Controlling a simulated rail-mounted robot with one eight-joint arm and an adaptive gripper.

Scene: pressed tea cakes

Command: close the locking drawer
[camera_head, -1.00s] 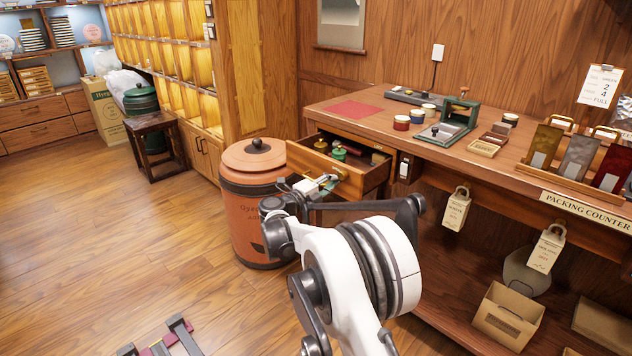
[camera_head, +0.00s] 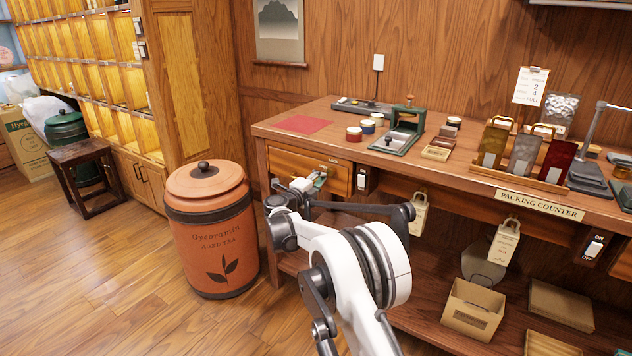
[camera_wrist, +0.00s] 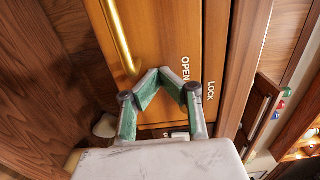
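The wooden drawer (camera_head: 342,178) is pushed in under the left end of the counter, its front about flush with the frame; I cannot tell whether it is locked. In the wrist view, its front (camera_wrist: 155,40) fills the upper middle, with a brass bar handle (camera_wrist: 119,38) at left. The words OPEN (camera_wrist: 186,68) and LOCK (camera_wrist: 211,92) show to the right. My gripper (camera_wrist: 159,71) has its green fingertips drawn together at the drawer front, with nothing visible between them. In the head view, my gripper (camera_head: 318,182) is at the drawer front. No lock part shows clearly.
A terracotta tea jar (camera_head: 211,235) stands on the floor left of the counter (camera_head: 283,129). A switch plate (camera_head: 361,181) is right of the drawer. A cardboard box (camera_head: 473,308) sits on the lower shelf.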

